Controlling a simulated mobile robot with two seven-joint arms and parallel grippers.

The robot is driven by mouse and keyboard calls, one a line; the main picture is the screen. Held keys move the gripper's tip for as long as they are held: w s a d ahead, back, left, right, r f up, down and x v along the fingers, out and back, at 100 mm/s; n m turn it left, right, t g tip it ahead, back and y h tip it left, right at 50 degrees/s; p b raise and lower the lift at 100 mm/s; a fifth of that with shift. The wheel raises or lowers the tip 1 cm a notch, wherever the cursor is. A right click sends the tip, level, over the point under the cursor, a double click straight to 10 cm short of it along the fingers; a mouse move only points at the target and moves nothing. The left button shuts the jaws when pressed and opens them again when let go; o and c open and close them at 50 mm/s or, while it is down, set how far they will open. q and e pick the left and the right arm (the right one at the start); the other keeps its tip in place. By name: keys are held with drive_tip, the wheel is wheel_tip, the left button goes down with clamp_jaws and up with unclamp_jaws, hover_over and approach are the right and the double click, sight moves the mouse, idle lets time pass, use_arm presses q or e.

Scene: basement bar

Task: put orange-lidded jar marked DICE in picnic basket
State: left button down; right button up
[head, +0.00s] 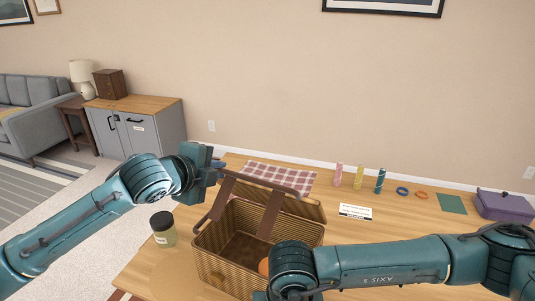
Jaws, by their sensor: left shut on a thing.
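The wicker picnic basket (215,262) stands open on the wooden table, its lid (300,206) tilted up at the back. Its brown handle (266,184) rises above the opening. My left gripper (219,165) is at the upper left end of the handle, shut on it. A rounded orange thing (263,266) shows at the basket's front, mostly hidden by my right wrist; I cannot tell whether it is the DICE jar's lid or whether it is inside the basket. My right gripper's fingers are hidden by its own wrist.
A dark-lidded, labelled jar (163,228) stands left of the basket. A checked cloth (279,178) lies behind it. A white card (355,211), several small upright tubes, rings, a green square (451,204) and a purple box (503,206) are to the right. The table's middle right is clear.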

use_arm(q)
drive_tip(key=s+a+f+t+b, duration=0.1)
drive_tip(key=s+a+f+b, duration=0.1)
drive_tip(key=s+f+b, duration=0.2)
drive_tip(key=shift+f+h+b, duration=0.2)
drive_tip(key=shift+h+b, duration=0.1)
drive_tip(key=shift+b, duration=0.15)
drive_tip(key=s+a+f+t+b, duration=0.1)
drive_tip(key=s+f+b, duration=0.2)
drive_tip(key=f+b, duration=0.2)
drive_tip(key=shift+a+t+h+b, duration=0.3)
drive_tip(key=shift+b, duration=0.65)
